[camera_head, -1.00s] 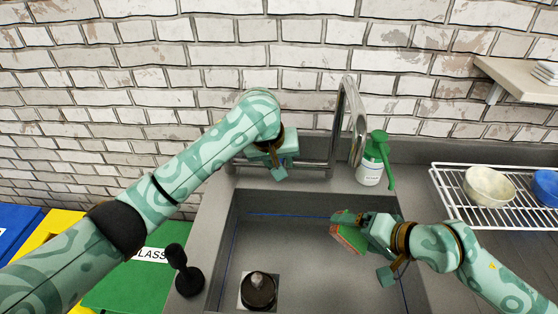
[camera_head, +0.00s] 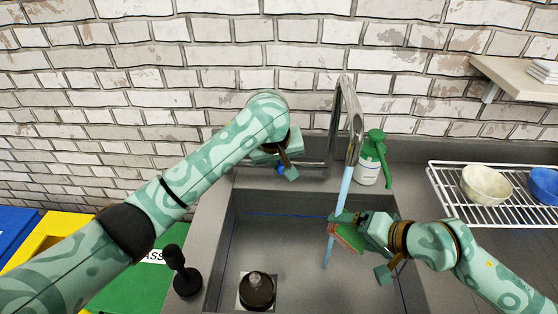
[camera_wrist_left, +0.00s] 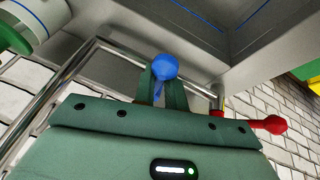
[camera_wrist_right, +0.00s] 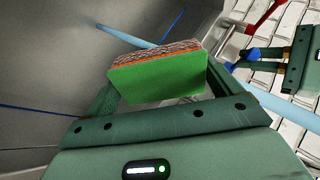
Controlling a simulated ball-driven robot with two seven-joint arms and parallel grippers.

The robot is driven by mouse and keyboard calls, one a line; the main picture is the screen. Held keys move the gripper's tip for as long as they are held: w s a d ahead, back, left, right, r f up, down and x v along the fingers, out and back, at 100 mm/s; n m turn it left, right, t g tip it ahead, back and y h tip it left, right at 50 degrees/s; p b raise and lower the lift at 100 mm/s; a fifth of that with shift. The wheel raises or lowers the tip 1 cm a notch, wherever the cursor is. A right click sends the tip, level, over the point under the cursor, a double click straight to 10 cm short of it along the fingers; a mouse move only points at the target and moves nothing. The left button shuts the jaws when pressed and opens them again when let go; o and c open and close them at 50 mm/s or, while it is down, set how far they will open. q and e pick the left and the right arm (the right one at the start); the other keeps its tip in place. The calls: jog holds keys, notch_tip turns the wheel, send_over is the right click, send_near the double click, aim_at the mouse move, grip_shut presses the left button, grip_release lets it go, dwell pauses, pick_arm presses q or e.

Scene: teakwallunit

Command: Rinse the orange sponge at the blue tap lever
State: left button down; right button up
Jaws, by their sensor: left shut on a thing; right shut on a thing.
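My left gripper (camera_head: 284,168) is at the back of the sink, shut on the blue tap lever (camera_wrist_left: 164,67), whose round blue knob shows between the fingers in the left wrist view. My right gripper (camera_head: 350,230) is over the basin, shut on the orange sponge (camera_head: 347,238). In the right wrist view the sponge (camera_wrist_right: 155,82) shows a green face and an orange-brown layer. A pale blue water stream (camera_head: 345,190) runs from the metal tap (camera_head: 349,110) into the basin. It passes at the sponge, partly hidden behind it in the right wrist view; I cannot tell whether they touch.
A red lever (camera_wrist_left: 268,124) is beside the blue one. A green soap bottle (camera_head: 370,165) stands right of the tap. A dish rack (camera_head: 445,190) with bowls is at the right. A dark plunger-like object (camera_head: 183,272) stands at the left rim. The drain (camera_head: 257,291) is in the basin.

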pick_arm(q)
jog(key=c, duration=1.5)
grip_release()
jog(key=shift+o, duration=0.2)
jog(key=v, duration=1.2)
